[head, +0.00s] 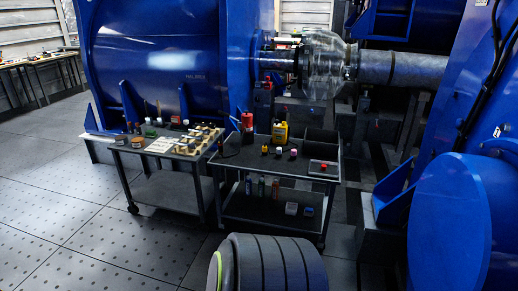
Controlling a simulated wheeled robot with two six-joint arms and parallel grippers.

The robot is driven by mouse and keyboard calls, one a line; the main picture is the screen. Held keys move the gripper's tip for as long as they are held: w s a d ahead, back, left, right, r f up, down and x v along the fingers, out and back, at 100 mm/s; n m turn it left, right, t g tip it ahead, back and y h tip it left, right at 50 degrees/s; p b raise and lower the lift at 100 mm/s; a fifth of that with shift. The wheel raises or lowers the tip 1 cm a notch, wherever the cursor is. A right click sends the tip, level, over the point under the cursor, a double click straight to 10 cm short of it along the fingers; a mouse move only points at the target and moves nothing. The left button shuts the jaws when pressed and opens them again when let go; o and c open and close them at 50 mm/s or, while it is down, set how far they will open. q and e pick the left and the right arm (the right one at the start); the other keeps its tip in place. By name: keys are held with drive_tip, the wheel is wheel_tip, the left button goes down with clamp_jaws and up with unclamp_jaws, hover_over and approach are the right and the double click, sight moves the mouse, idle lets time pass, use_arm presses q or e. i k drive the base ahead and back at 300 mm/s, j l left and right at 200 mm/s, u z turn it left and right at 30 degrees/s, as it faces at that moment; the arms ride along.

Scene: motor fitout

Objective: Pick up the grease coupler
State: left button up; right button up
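I cannot single out the grease coupler; the small parts on the two carts are too small to tell apart. The left cart (166,190) carries several brass-coloured parts (196,141), a white sheet (160,145) and small bottles. The right cart (232,205) carries a yellow jug (280,133), a red container (247,120), several small capped bottles and a grey box with a red top (323,167). Neither of my grippers is in view.
A large blue machine housing (160,75) stands behind the carts, with a shaft (405,68) at the right. A blue cylinder (449,220) fills the lower right. Open floor (65,215) lies to the left. A workbench (40,60) stands far left.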

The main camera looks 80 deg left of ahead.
sight(220, 147)
drive_tip(key=u, duration=3.1)
drive_tip(key=z, duration=2.1)
drive_tip(key=i+j+u, duration=0.15)
drive_tip(key=j+u, duration=0.25)
drive_tip(key=i+j+u, duration=0.15)
drive_tip(key=u, duration=0.2)
drive_tip(key=i+j+u, duration=0.25)
drive_tip(key=u, duration=0.15)
drive_tip(key=j, duration=0.15)
